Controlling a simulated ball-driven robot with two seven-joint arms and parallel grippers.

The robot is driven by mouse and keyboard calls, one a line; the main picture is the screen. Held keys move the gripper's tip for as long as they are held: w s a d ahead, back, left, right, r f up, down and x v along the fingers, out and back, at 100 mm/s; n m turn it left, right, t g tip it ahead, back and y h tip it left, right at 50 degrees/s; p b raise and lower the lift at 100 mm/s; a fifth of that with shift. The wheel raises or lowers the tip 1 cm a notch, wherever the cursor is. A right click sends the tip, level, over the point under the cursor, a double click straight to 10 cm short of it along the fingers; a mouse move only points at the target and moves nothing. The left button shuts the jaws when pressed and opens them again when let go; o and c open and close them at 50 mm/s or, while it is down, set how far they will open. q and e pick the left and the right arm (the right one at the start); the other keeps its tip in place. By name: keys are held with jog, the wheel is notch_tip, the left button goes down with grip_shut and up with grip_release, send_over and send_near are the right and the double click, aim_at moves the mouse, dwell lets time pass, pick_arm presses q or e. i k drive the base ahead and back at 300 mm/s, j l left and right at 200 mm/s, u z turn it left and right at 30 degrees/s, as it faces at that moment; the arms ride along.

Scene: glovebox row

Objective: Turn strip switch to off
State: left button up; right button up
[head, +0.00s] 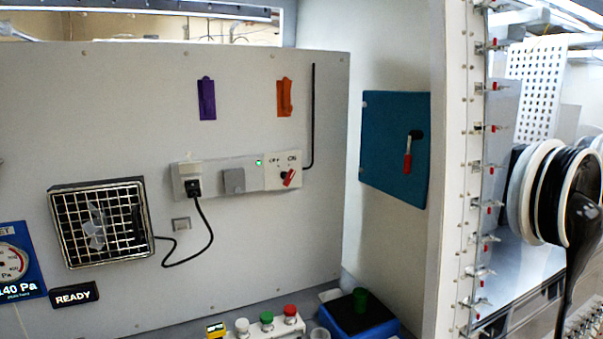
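A white power strip (218,178) is fixed to the grey back wall, near the middle of the head view. At its right end is the strip switch (289,177), a red knob beside a small black part, under the printed words OFF and ON. The red knob slants up to the right, towards the ON label. A green light (258,163) is lit on the strip. A black plug (193,187) sits in the left socket, and a grey cover (233,181) shows over the middle. Neither of my grippers is in view.
A black cord runs from the plug to a fan (100,222) behind a wire grille. A teal door (394,148) with a red handle is on the right side wall. The space before the strip looks clear.

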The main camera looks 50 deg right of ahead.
aim_at(289, 177)
jog(key=z, duration=1.6)
